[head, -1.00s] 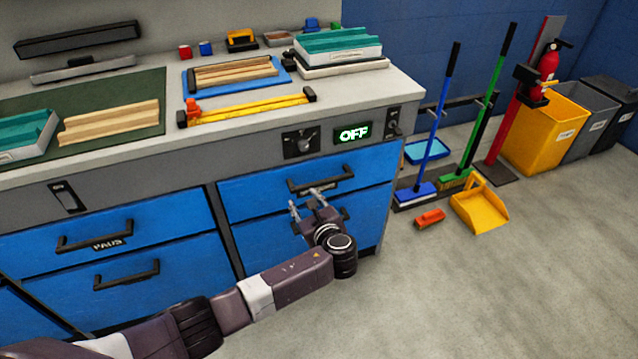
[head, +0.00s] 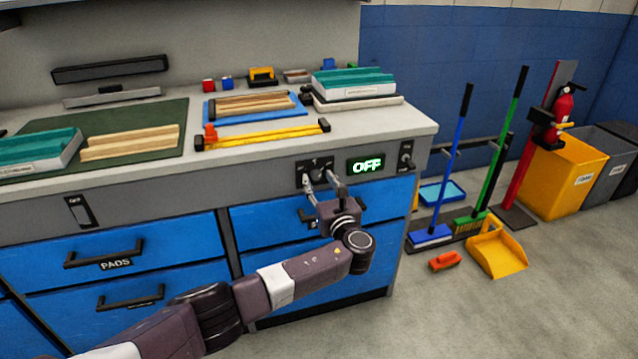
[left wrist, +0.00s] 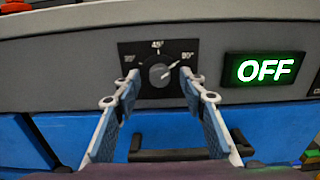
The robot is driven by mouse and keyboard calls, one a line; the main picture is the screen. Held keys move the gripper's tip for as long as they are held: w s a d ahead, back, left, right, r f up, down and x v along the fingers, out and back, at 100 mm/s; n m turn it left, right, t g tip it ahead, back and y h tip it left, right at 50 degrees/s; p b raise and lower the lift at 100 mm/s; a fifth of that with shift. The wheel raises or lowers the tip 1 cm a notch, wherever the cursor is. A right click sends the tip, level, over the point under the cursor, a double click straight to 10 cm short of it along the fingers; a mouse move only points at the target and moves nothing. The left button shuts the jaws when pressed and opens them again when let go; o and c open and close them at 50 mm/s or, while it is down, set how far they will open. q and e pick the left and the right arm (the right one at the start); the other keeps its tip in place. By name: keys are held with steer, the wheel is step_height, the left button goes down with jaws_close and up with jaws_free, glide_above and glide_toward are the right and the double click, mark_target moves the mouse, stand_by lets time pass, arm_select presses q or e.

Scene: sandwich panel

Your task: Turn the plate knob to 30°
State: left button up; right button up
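The plate knob (left wrist: 160,74) is a round dark dial on a black panel, with a 45° mark at the top and blurred marks to the left and right. Its white pointer line tilts to the upper right, toward the right-hand mark. In the head view the knob panel (head: 315,171) sits on the grey counter front, partly covered by my fingers. My left gripper (head: 320,181) is open, its fingertips on either side of the knob; it also shows in the left wrist view (left wrist: 159,75). I cannot tell if they touch it. My right gripper is not in view.
A lit display (left wrist: 264,69) right of the knob reads OFF. A switch (head: 406,156) is further right. Blue drawers with black handles lie below; one handle (left wrist: 185,150) is under my fingers. The counter (head: 170,170) above holds trays and wooden strips.

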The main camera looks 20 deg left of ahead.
arm_select(q)
steer(key=shift+w+a, duration=0.2)
steer(key=shift+w, duration=0.1)
steer(key=shift+c, duration=0.5)
jaws_close()
